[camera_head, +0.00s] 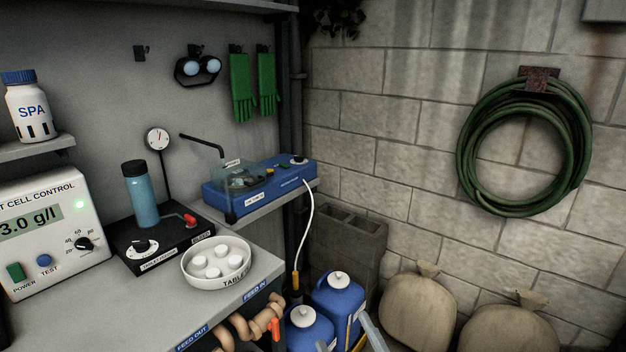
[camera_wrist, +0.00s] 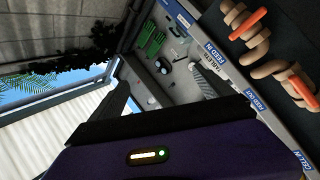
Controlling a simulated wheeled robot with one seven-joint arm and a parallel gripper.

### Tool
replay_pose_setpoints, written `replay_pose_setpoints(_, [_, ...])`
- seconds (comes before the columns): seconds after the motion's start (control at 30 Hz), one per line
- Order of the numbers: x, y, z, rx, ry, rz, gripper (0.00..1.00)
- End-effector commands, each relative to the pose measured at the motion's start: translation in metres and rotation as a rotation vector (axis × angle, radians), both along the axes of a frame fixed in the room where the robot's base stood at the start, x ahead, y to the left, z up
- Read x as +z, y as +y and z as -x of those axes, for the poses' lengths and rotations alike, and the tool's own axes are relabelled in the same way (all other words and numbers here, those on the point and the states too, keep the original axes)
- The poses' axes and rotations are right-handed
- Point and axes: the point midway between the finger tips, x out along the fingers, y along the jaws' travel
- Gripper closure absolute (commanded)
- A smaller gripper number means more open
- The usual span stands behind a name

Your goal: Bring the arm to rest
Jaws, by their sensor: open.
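The task names no object apart from my arm. In the head view I cannot make out my arm over the counter (camera_head: 232,296).
A white tablet dish (camera_head: 218,281), a black tester with a blue bottle (camera_head: 141,195), a cell control box (camera_head: 45,238) and a blue unit (camera_head: 285,181) stand at left. Orange-handled pipes (camera_wrist: 250,35) are under the counter. Blue jugs (camera_head: 338,298) and sacks (camera_head: 420,310) are below.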

Motion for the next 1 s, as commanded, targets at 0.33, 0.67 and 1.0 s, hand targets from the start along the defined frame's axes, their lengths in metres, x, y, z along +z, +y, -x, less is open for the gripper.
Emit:
replay_pose_setpoints(0.33, [-0.005, -0.06, 0.131, -0.144, 0.219, -0.441, 0.09])
replay_pose_setpoints(0.67, [0.001, -0.108, 0.255, -0.247, 0.422, -0.695, 0.09])
replay_pose_setpoints(1.0, [0.026, -0.137, 0.359, -0.32, 0.62, -0.769, 0.09])
